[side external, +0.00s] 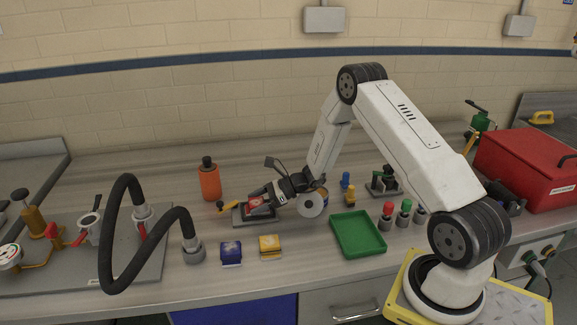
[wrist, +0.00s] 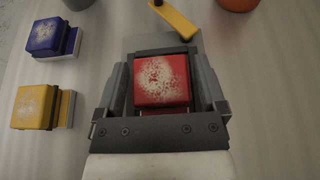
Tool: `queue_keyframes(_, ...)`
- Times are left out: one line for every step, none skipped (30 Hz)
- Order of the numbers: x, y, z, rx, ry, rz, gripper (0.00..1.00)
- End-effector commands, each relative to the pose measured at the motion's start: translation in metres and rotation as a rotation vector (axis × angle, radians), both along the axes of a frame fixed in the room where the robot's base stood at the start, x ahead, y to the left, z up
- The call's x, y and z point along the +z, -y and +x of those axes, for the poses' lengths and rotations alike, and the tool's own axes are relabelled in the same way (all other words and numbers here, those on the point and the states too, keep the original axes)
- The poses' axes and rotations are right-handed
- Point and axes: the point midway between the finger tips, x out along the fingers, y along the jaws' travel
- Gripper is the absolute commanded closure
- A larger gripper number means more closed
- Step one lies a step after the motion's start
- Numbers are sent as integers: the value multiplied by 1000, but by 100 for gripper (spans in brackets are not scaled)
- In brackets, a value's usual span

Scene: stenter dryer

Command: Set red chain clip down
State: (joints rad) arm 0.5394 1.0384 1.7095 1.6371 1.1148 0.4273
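The red chain clip (wrist: 162,80), a red block with a worn pale patch on top, sits between the fingers of my gripper (wrist: 163,85) in the wrist view. The fingers lie close along both its sides, and my gripper appears shut on it. In the side view the red clip (side external: 259,204) is at my gripper (side external: 262,203), low over a grey fixture (side external: 240,218) with a yellow lever (side external: 230,206). Whether the clip's underside touches the fixture is hidden.
A blue clip (side external: 231,252) and a yellow clip (side external: 270,246) stand in front on the bench. An orange bottle (side external: 209,180) stands behind the fixture. A green tray (side external: 358,234) lies empty to the right. A black hose (side external: 118,235) arches at left.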

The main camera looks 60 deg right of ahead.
Motion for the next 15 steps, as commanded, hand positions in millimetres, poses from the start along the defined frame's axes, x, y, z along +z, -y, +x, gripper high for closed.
queue_keyframes(0, 0, 0, 0, 0, 0, 0)
queue_keyframes(0, 0, 0, 0, 0, 0, 0)
queue_keyframes(0, 0, 0, 0, 0, 0, 0)
queue_keyframes(0, 0, 0, 0, 0, 0, 0)
queue_keyframes(0, 0, 0, 0, 0, 0, 0)
queue_keyframes(0, 0, 0, 0, 0, 0, 0)
queue_keyframes(0, 0, 0, 0, 0, 0, 0)
queue_keyframes(0, 0, 0, 0, 0, 0, 0)
queue_keyframes(1, 0, 0, 0, 0, 0, 0)
queue_keyframes(1, 0, 0, 0, 0, 0, 0)
queue_keyframes(2, 0, 0, 0, 0, 0, 0)
queue_keyframes(3, 0, 0, 0, 0, 0, 0)
queue_keyframes(4, 1, -1, -1, 0, 0, 0)
queue_keyframes(4, 3, -2, -1, 0, 0, 0)
queue_keyframes(6, 5, -4, -2, 1, -1, 0)
